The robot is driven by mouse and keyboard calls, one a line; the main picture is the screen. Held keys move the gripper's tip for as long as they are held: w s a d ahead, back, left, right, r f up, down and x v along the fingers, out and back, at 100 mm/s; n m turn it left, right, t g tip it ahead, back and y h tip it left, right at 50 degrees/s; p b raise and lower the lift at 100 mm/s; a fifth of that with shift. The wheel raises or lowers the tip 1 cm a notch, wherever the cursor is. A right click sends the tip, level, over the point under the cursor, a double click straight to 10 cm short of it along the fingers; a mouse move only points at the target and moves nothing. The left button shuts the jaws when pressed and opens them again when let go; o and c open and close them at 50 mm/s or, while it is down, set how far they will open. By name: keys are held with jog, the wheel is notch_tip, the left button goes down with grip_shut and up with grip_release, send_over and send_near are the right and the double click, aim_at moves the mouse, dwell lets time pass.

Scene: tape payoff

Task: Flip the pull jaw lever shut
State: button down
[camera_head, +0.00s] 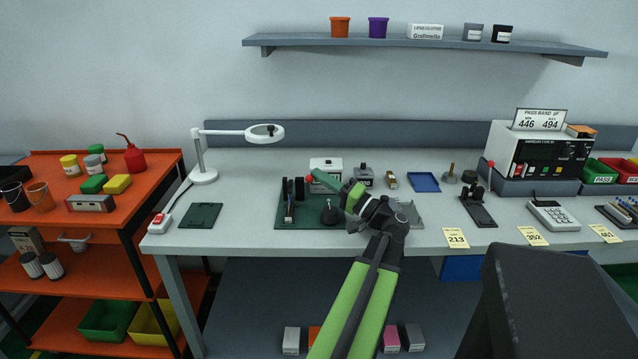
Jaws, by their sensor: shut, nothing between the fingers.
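A tape fixture on a dark green base plate (283,220) stands on the bench, left of centre. It carries dark upright posts and a black knob-like part. A small red ball (309,180), which looks like the tip of a lever, shows right at the end of my gripper (318,178). My gripper is shut and empty, pointing left over the fixture. I cannot tell whether it touches the red ball. The lever's shaft and the jaw under it are too small or hidden to make out. My wrist and arm cover the right part of the fixture.
A second red-tipped lever (490,164) stands on a black clamp at the right. A white box (327,168) and a grey box (364,175) stand behind the fixture. A white lamp (204,176) and a dark green pad (200,215) are left, with bare bench between.

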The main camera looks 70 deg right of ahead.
jog(key=s+a+f, duration=0.1)
jog(key=s+a, duration=0.3)
jog(key=s, duration=1)
jog(key=shift+b, duration=0.4)
jog(key=shift+a, duration=0.1)
